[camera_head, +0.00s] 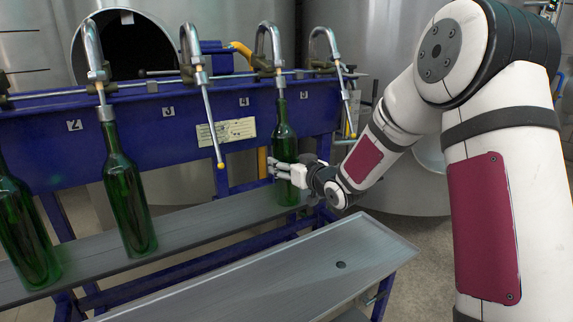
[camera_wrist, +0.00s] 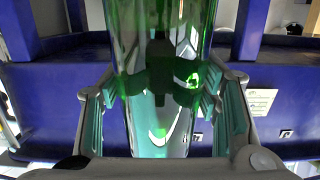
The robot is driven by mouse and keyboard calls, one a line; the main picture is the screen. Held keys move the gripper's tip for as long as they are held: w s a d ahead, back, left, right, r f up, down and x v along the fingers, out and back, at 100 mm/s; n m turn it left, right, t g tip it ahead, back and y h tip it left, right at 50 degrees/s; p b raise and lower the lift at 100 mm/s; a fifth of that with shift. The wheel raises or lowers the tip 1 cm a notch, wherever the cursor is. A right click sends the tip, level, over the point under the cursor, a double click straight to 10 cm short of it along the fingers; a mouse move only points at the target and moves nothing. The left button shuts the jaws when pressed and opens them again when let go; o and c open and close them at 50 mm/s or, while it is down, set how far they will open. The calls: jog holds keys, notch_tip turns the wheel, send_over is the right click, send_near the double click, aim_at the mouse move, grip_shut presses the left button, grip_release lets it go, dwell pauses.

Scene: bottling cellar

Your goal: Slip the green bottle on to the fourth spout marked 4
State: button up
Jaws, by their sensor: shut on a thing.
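The green bottle (camera_head: 284,132) stands about upright under the fourth spout (camera_head: 279,80), just right of the plate marked 4 (camera_head: 244,101). Its mouth is at the lower end of that spout, and no filling tube shows outside the bottle. My gripper (camera_head: 281,170) is shut around the bottle's lower body, reaching in from the right. In the wrist view the green bottle (camera_wrist: 160,60) fills the space between the fingers of my gripper (camera_wrist: 158,105). The bottle's base is at the grey shelf (camera_head: 200,222); whether it touches cannot be told.
Another green bottle (camera_head: 126,195) hangs or stands at the second spout, and one more (camera_head: 22,230) is at the far left. The third spout (camera_head: 205,95) and the rightmost spout (camera_head: 340,80) have bare, slanted tubes. A grey tray (camera_head: 270,275) lies in front.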

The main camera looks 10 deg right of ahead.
jog(key=shift+r, duration=0.1)
jog(key=o, duration=1.7)
jog(key=shift+c, duration=0.2)
jog(key=s+d+r+m+g+h, duration=0.15)
jog(key=s+d+g+h, duration=0.25)
jog(key=s, duration=1)
jog(key=s+d+r+m+g+h, duration=0.1)
jog(key=s+d+m+g+h, duration=0.15)
jog(key=s, duration=1.15)
jog(key=s+a+g+y, duration=0.1)
jog(key=s+a+g, duration=0.3)
jog(key=s, duration=1.1)
jog(key=s+a+g+y, duration=0.1)
jog(key=s+g, duration=0.4)
jog(key=s, duration=0.9)
notch_tip(320, 180, up, 35)
jog(key=t+p, duration=0.4)
jog(key=p, duration=2.9)
jog(key=shift+f+p, duration=0.2)
jog(key=shift+p, duration=0.2)
